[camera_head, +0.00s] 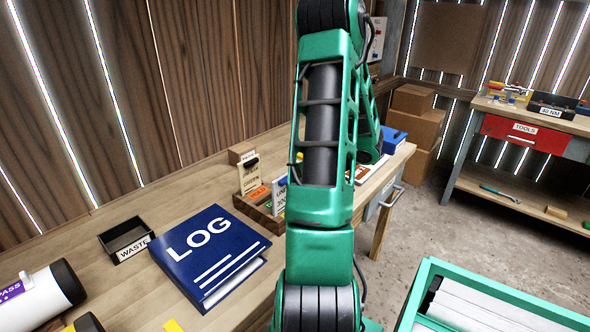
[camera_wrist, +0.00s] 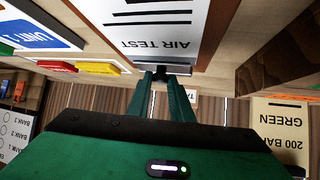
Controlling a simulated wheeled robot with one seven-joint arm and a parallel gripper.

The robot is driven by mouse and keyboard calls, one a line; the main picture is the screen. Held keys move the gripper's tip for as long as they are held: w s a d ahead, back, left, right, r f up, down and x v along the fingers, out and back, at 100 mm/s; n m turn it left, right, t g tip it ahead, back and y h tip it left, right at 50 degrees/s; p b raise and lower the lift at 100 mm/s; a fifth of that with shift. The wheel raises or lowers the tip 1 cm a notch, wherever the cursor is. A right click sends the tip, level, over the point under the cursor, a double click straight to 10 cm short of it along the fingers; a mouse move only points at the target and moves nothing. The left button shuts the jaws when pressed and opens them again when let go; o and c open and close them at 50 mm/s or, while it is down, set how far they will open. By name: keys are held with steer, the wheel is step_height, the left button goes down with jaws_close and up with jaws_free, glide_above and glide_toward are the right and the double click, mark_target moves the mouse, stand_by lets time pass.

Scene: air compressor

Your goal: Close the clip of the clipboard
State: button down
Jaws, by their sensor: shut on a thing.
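The clipboard (camera_wrist: 158,35) shows at the top middle of the wrist view, with a white sheet lettered AIR TEST, upside down in the picture. Its grey clip (camera_wrist: 188,69) lies along the sheet's edge nearest my gripper. My gripper (camera_wrist: 163,73) has its two dark green fingers close together at the middle of the clip, shut on it. The fingers cover part of the clip, so its exact angle cannot be told.
A blue LOG binder (camera_head: 208,250) and a black WASTE bin (camera_head: 128,239) are on the bench left of my arm. A wooden organizer (camera_head: 262,215) with cards stands close by the arm. In the wrist view, a 200 BAR GREEN card (camera_wrist: 282,130) is at right and a blue card (camera_wrist: 38,32) at left.

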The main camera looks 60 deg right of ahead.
steer(key=shift+s+a+f, duration=0.1)
steer(key=shift+f, duration=0.15)
stand_by(0.3)
steer(key=c, duration=1.6)
jaws_free()
steer(key=shift+s+r, duration=0.4)
steer(key=v, duration=0.9)
steer(key=shift+s+a, duration=0.15)
steer(key=shift+s, duration=0.1)
